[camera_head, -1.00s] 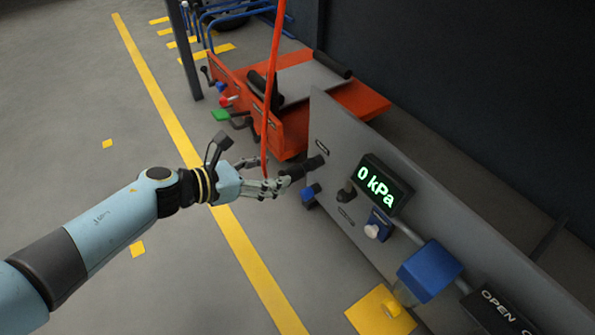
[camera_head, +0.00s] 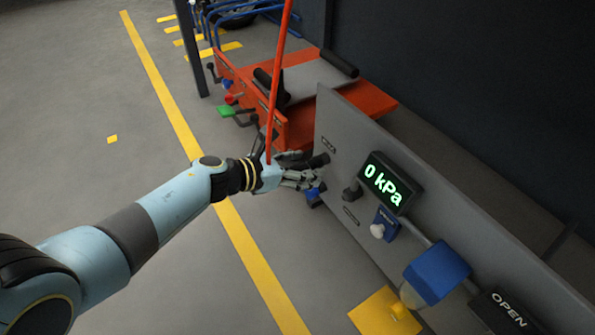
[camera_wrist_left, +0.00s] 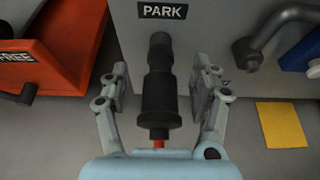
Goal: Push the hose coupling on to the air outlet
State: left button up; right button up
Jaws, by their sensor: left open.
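The black hose coupling (camera_wrist_left: 158,95) points at the grey panel (camera_wrist_left: 205,18) under the PARK label, with its narrow end against or very near the panel. The red hose shows at its rear end. My left gripper (camera_wrist_left: 160,80) is open, with one finger on each side of the coupling and gaps between. In the head view my left gripper (camera_head: 312,172) is at the panel's left end and partly hides the coupling (camera_head: 318,160). A dark grey bent fitting (camera_head: 350,192), perhaps the air outlet, sticks out just right of it. My right gripper is out of view.
A gauge (camera_head: 388,183) reads 0 kPa. An orange cart (camera_head: 300,135) stands behind the panel's left end. The floor at left is clear.

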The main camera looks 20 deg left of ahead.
pick_arm(q)
jog(key=shift+w+d+f, duration=0.2)
jog(key=shift+w+d, duration=0.1)
jog(key=shift+w, duration=0.05)
dwell(0.8)
grip_shut()
dwell(0.4)
jog(key=shift+s+a, duration=0.95)
jog(key=shift+s, duration=0.25)
jog(key=shift+s+a, duration=0.9)
jog(key=shift+s, duration=0.25)
